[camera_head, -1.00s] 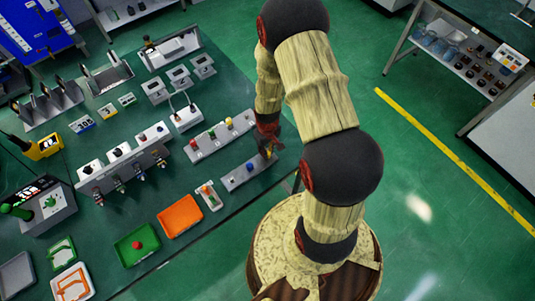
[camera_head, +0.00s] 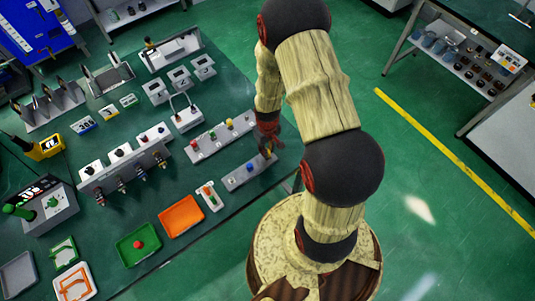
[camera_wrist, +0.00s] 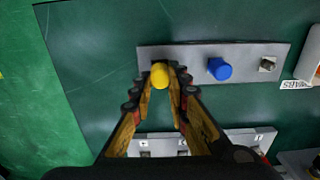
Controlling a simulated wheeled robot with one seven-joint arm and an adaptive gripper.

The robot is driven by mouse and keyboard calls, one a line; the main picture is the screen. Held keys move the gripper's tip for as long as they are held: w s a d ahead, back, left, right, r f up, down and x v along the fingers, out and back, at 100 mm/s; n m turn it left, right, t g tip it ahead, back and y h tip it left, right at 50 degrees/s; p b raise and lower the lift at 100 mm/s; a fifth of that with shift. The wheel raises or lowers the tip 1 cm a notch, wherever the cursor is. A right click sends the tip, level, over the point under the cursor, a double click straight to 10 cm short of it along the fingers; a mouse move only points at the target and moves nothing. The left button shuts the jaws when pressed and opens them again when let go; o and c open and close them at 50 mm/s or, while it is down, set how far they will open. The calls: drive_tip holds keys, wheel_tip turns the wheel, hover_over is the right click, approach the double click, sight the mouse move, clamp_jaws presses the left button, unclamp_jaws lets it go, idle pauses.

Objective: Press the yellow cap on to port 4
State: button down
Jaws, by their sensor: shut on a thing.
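My gripper (camera_wrist: 161,82) points down with its fingertips shut on the yellow cap (camera_wrist: 160,73). The cap is over the left end of a grey port strip (camera_wrist: 192,53) in the wrist view; what lies under it is hidden, and I cannot tell whether it touches. No port number is readable.
A second strip (camera_head: 204,147) with red, yellow and green pieces lies close behind. The table edge is close by, right of the gripper.

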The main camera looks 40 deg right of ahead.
drive_tip(key=shift+r+p, duration=1.45)
drive_tip(key=shift+r, duration=0.75)
